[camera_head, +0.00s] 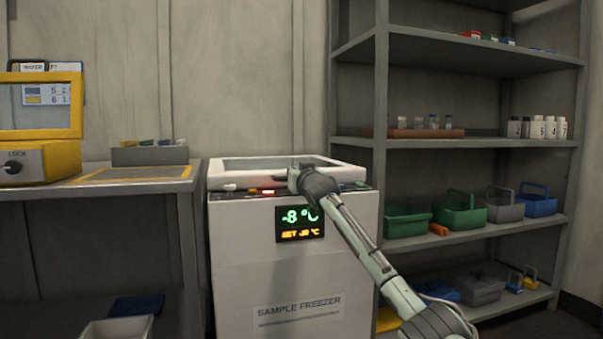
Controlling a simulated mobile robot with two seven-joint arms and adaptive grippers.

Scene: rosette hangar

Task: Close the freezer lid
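The white sample freezer (235,250) stands in the middle, its display reading -8 °C above a smaller orange set line. Its lid (240,178), a white frame around a grey window, lies low and almost flat over the top. I cannot tell whether its front edge fully meets the body. My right gripper (298,181) is at the lid's front edge, right of its middle, with the arm reaching in from the lower right. It seems to touch or nearly touch the lid; its fingers are too hidden to tell open from shut. My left gripper is not in view.
A bench (100,184) with a yellow-framed box (45,160) stands close on the left. A grey shelf unit (450,143) with bins and bottles stands close on the right. A wall is behind.

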